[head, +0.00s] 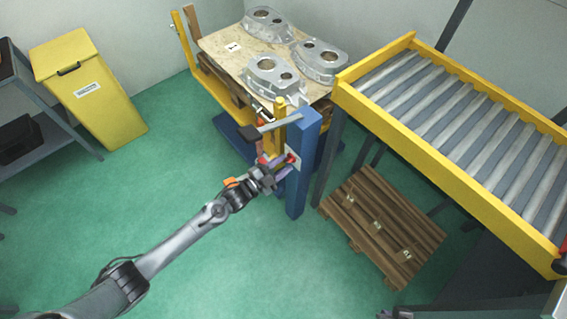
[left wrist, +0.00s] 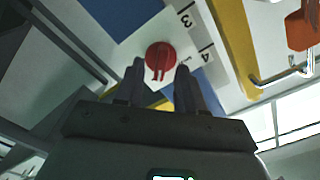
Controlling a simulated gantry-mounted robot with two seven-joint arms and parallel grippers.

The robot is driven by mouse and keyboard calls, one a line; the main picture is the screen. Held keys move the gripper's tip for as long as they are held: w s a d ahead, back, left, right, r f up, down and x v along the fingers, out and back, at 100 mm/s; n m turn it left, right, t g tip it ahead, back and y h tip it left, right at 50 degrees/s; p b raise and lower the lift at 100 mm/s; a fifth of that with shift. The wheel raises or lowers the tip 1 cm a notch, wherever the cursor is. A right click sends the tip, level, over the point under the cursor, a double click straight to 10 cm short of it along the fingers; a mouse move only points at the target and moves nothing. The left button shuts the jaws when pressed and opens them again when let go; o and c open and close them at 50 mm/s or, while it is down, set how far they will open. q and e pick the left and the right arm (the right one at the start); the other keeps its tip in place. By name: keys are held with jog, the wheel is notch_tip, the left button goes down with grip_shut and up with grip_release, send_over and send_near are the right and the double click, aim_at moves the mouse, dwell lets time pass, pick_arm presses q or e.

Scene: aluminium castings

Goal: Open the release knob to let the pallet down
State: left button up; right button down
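The release knob (left wrist: 160,57) is red and round with a raised grip bar. It sits on a white plate (left wrist: 205,32) with printed marks such as 3 and 4. In the head view the red knob (head: 292,159) shows on the blue post (head: 299,190). My left gripper (head: 279,166) is at the post, close to the knob. In the left wrist view its fingers (left wrist: 160,70) are apart, with the knob showing between and just beyond the tips; contact cannot be told. The wooden pallet (head: 222,44) carries several grey castings (head: 267,76) on the lift. My right gripper is not clearly visible.
A yellow-framed roller conveyor (head: 440,110) stands to the right. An empty wooden pallet (head: 383,225) lies on the floor below it. A yellow bin (head: 90,90) and a grey shelf (head: 50,165) are at the left. The green floor between is clear.

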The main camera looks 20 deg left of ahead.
pick_arm(q)
jog(key=p+v, duration=0.3)
jog(key=v, duration=0.7)
jog(key=shift+s, duration=0.15)
